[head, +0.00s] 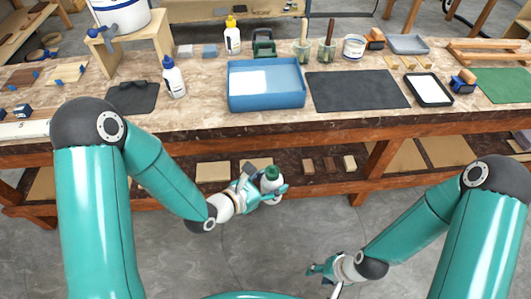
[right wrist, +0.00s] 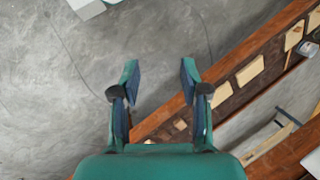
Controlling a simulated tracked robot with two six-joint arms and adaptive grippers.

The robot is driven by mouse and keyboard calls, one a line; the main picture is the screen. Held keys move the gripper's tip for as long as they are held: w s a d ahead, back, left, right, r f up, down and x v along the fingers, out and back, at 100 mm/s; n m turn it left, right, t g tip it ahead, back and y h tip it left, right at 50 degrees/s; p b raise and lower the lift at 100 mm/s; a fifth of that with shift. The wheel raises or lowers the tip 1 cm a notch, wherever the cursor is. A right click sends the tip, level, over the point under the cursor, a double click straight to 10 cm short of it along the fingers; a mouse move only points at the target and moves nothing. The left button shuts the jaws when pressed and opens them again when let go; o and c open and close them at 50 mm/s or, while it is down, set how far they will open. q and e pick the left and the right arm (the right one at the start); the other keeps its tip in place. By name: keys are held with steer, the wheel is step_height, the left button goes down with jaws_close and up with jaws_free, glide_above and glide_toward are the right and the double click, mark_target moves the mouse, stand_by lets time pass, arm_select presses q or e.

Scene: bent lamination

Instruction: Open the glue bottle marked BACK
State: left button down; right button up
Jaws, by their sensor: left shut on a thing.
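A white bottle with a blue cap (head: 174,80) and one with a yellow cap (head: 232,37) stand on the bench.
The workbench (head: 200,118) carries a blue tray (head: 267,99), a dark mat (head: 357,91), brush jars, a tub (head: 354,46) and a black tray (head: 429,89). Wooden blocks (head: 308,166) lie on the lower shelf. The floor space between my arms is clear.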

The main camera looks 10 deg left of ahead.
steer(key=shift+o, duration=0.4)
steer(key=s+m, duration=0.1)
steer(key=s+m+g, duration=0.1)
steer(key=m, duration=0.1)
steer(key=shift+s+a+g, duration=0.15)
steer(key=shift+a+g, duration=0.05)
steer(key=shift+g, duration=0.1)
steer(key=w+r+m+g+h, duration=0.25)
steer(key=w+r+m, duration=0.65)
steer(key=w+m, duration=0.5)
step_height(320, 180, up, 22)
steer(key=t+h, duration=0.2)
steer(key=t, duration=0.2)
glide_above(268, 167)
steer(key=shift+d+r+n+y, duration=0.15)
steer(key=shift+n+y, duration=0.1)
steer(key=shift+n, duration=0.15)
steer(key=shift+a, duration=0.2)
steer(key=shift+f, duration=3.95)
